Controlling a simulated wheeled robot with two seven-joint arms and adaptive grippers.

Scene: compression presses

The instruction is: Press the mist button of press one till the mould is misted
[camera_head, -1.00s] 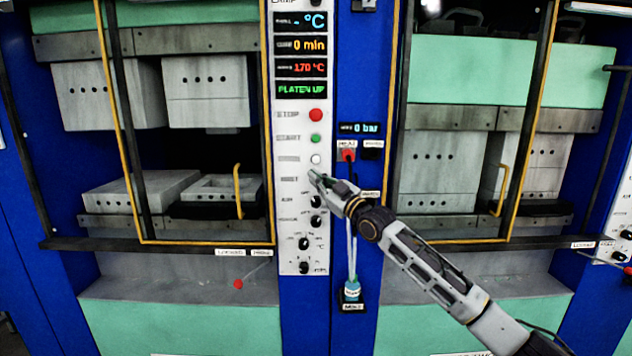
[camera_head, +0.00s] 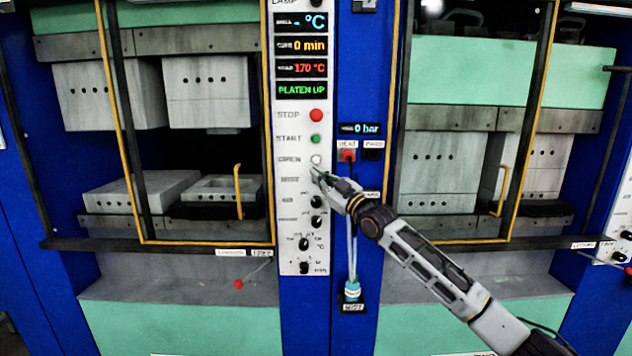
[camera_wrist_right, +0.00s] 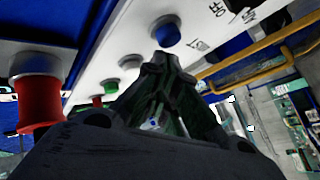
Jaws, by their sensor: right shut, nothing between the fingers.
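The white control panel (camera_head: 290,225) of the left press carries a column of buttons. The blue button (camera_wrist_right: 165,30) shows in the right wrist view, beside my fingertips. In the head view, my right gripper (camera_head: 316,173) covers most of the spot beside the row below OPEN. My right gripper (camera_wrist_right: 163,62) is shut and empty, its tips very close to the blue button; I cannot tell whether they touch it. The lower mould blocks (camera_head: 140,190) sit in the left press, under raised upper blocks (camera_head: 205,92). My left gripper is out of view.
Above my gripper are the red STOP (camera_head: 316,115), green START (camera_head: 315,139) and white OPEN (camera_head: 316,159) buttons. Dark knobs (camera_head: 316,202) sit below. A second press (camera_head: 440,160) stands right.

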